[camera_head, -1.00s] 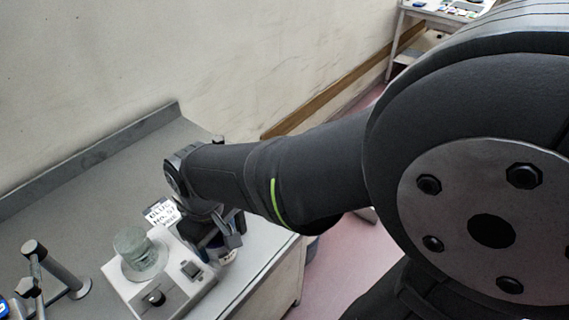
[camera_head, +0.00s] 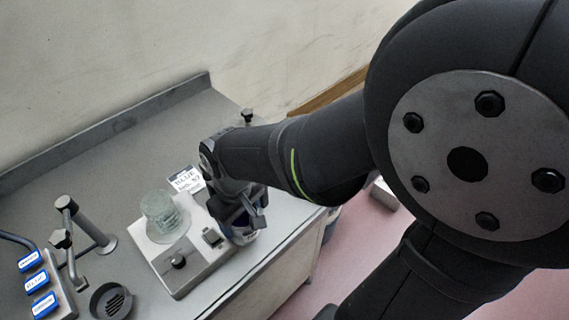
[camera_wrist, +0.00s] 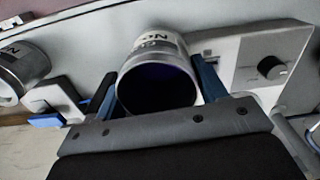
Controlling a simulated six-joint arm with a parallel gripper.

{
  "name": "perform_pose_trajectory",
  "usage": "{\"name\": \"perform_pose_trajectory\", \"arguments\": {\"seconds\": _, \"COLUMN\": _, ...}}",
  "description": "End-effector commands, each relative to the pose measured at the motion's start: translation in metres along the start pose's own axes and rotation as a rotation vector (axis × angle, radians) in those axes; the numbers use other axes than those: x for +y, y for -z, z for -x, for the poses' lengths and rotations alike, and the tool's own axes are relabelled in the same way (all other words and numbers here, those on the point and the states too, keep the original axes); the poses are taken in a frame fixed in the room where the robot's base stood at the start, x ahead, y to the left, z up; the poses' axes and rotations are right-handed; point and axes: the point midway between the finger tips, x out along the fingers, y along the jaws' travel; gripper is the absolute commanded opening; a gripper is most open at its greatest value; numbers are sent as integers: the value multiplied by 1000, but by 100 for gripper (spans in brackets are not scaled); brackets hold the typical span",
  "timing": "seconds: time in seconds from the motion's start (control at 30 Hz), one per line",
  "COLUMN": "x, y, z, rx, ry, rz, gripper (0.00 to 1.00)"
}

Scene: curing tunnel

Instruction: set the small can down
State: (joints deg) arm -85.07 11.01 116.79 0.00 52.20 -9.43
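The small can (camera_wrist: 160,88) is a metal can with a pale lettered label and a dark blue inside. In the wrist view its open mouth faces the camera between the two fingers of my gripper (camera_wrist: 156,92). The fingers lie close along both its sides, and my gripper looks shut on it. In the head view my gripper (camera_head: 243,212) is at the right side of a white bench device (camera_head: 177,262), near the bench's front edge. The can (camera_head: 246,236) shows only partly below the fingers there. Whether its base touches the bench is hidden.
A glass jar (camera_head: 163,214) stands on the device, with a lettered card (camera_head: 186,180) behind. A metal stand (camera_head: 88,226), a dark round dish (camera_head: 111,301) and blue-labelled items (camera_head: 36,281) are left. Another can (camera_wrist: 22,68) shows in the wrist view. The bench's back left is clear.

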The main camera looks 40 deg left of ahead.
Motion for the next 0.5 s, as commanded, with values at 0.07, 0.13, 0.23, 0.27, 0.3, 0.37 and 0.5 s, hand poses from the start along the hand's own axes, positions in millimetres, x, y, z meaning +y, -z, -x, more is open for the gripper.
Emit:
{"name": "perform_pose_trajectory", "arguments": {"seconds": 0.07, "x": 0, "y": 0, "z": 0, "rx": 0, "ry": 0, "rz": 0, "gripper": 82}}
{"name": "perform_pose_trajectory", "arguments": {"seconds": 0.13, "x": 0, "y": 0, "z": 0, "rx": 0, "ry": 0, "rz": 0, "gripper": 84}}
{"name": "perform_pose_trajectory", "arguments": {"seconds": 0.23, "x": 0, "y": 0, "z": 0, "rx": 0, "ry": 0, "rz": 0, "gripper": 84}}
{"name": "perform_pose_trajectory", "arguments": {"seconds": 0.27, "x": 0, "y": 0, "z": 0, "rx": 0, "ry": 0, "rz": 0, "gripper": 84}}
{"name": "perform_pose_trajectory", "arguments": {"seconds": 0.3, "x": 0, "y": 0, "z": 0, "rx": 0, "ry": 0, "rz": 0, "gripper": 84}}
{"name": "perform_pose_trajectory", "arguments": {"seconds": 0.37, "x": 0, "y": 0, "z": 1, "rx": 0, "ry": 0, "rz": 0, "gripper": 84}}
{"name": "perform_pose_trajectory", "arguments": {"seconds": 0.5, "x": 0, "y": 0, "z": 9, "rx": 3, "ry": 0, "rz": 0, "gripper": 84}}
